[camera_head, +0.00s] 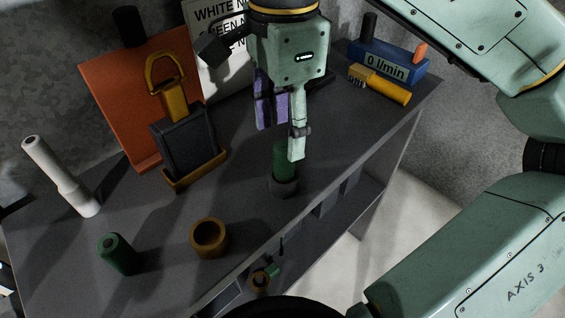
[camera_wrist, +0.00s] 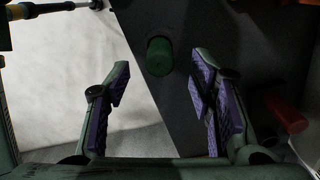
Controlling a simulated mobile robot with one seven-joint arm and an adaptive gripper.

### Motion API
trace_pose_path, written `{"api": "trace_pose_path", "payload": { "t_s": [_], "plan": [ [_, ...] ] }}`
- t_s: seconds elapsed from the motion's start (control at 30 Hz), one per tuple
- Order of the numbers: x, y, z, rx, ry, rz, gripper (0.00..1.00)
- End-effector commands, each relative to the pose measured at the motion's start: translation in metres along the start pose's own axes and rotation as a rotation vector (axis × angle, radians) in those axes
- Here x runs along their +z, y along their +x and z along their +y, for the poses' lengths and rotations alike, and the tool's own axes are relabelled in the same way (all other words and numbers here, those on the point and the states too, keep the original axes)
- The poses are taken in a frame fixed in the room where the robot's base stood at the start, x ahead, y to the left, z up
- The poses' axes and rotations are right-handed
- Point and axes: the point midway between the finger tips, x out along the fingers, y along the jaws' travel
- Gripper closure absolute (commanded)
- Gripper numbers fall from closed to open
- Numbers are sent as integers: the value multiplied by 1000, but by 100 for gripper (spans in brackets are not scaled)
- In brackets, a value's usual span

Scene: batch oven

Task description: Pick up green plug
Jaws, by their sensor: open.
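A green cylinder (camera_head: 284,160), apparently a green plug, stands upright in a dark round base on the grey bench, near its front edge. In the wrist view, its round green end (camera_wrist: 160,56) lies ahead of the gap between my fingertips. My gripper (camera_head: 282,127) is open and empty, pointing down above this cylinder, with purple pads apart. One finger hides part of its upper side in the head view. A second green cylinder (camera_head: 118,253) with a dark hole in its end is at the front left of the bench. I cannot tell which one the task means.
A brown ring-shaped cup (camera_head: 209,238) and a white stepped cylinder (camera_head: 60,177) are on the left. An orange board (camera_head: 108,85) and a dark block with a yellow handle (camera_head: 186,143) stand behind. A blue meter box (camera_head: 388,62) and yellow cylinder (camera_head: 380,85) are at the right.

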Motion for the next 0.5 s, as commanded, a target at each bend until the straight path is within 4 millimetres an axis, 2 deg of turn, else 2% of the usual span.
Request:
{"api": "trace_pose_path", "payload": {
  "t_s": [0.17,0.4,0.5],
  "plan": [
    [-1,13,0,0,-1,-1,51],
    [-3,48,2,1,1,1,51],
    [-2,56,1,0,0,0,51]
  ]
}}
